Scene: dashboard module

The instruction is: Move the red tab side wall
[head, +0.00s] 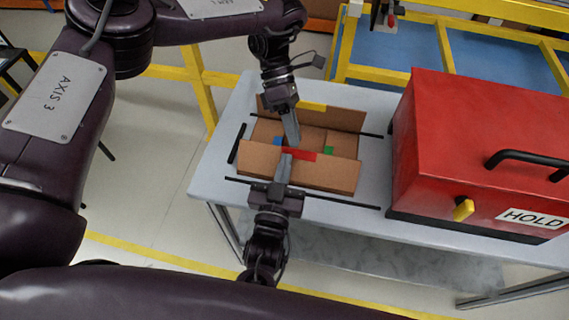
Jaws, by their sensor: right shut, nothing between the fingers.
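An open cardboard box (340,137) lies on the table. A red tab (304,155) marks the upper edge of its near side wall (322,174), which leans outward. A yellow tab (313,106) is on the far wall, a blue tab (277,141) at the left and a green tab (329,150) at the right. My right gripper (287,156) is shut and empty over the near wall, beside the red tab; I cannot tell if it touches. My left gripper (294,143) reaches down over the box from the far side, its tip close to the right gripper's; its opening is unclear.
A red machine housing (470,150) with a black handle and a yellow knob stands right of the box. Black strips (330,200) lie on the grey table (222,182) around the box. Yellow railing (345,45) runs behind the table.

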